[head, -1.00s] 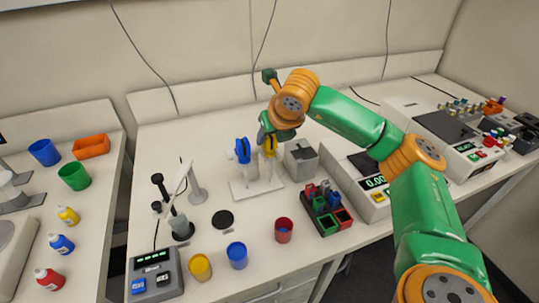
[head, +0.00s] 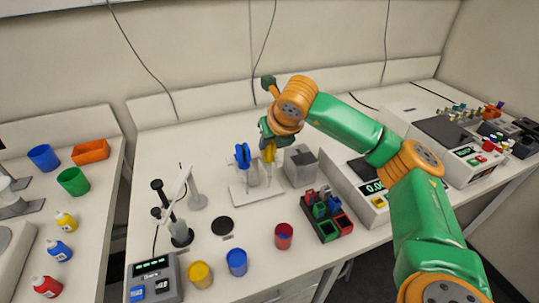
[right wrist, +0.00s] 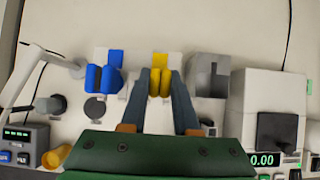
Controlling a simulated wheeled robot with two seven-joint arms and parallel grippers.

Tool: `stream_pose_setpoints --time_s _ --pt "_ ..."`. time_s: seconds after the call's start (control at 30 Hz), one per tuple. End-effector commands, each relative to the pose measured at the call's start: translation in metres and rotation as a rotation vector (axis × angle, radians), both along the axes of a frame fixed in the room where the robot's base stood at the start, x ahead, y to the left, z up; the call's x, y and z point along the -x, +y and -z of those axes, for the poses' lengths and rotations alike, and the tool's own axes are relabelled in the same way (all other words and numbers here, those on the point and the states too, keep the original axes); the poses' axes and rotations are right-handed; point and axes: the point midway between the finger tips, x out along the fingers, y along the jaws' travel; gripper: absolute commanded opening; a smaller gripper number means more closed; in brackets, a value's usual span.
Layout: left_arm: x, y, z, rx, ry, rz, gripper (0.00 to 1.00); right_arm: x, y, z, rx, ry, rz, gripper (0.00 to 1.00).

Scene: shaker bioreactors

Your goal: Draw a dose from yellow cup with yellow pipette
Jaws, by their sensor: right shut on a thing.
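The yellow pipette (head: 268,154) is upright at the white stand (head: 262,194), beside a blue pipette (head: 243,156). My right gripper (head: 268,145) is shut on the upper part of the yellow pipette. In the right wrist view its two fingers (right wrist: 160,88) close on either side of the yellow body (right wrist: 160,62). Whether the pipette has lifted off the stand I cannot tell. The yellow cup (head: 200,274) stands at the front edge of the table, left of the blue cup (head: 237,261). My left gripper does not show.
A red cup (head: 284,236) and a rack of coloured blocks (head: 327,216) stand right of the blue cup. A grey box (head: 300,165) is close right of the pipette stand. A black disc (head: 222,225) lies between stand and cups. A pH meter (head: 154,280) stands left of the yellow cup.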

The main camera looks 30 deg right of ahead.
Motion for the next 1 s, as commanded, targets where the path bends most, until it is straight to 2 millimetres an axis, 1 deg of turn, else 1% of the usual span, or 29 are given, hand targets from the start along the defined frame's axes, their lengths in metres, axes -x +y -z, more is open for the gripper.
stream_pose_setpoints --time_s 0.27,0.5,0.77,1.0 --pt "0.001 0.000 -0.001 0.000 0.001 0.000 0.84 0.000 0.000 -0.001 0.000 0.001 -0.001 0.00" --pt "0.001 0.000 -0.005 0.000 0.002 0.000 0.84 0.000 0.000 -0.009 -0.001 0.000 -0.001 0.00" --pt "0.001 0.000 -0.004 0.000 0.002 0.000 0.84 0.000 0.000 -0.009 -0.001 0.000 -0.001 0.00" --pt "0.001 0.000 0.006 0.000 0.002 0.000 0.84 0.014 0.004 -0.007 -0.002 -0.002 -0.002 0.00"
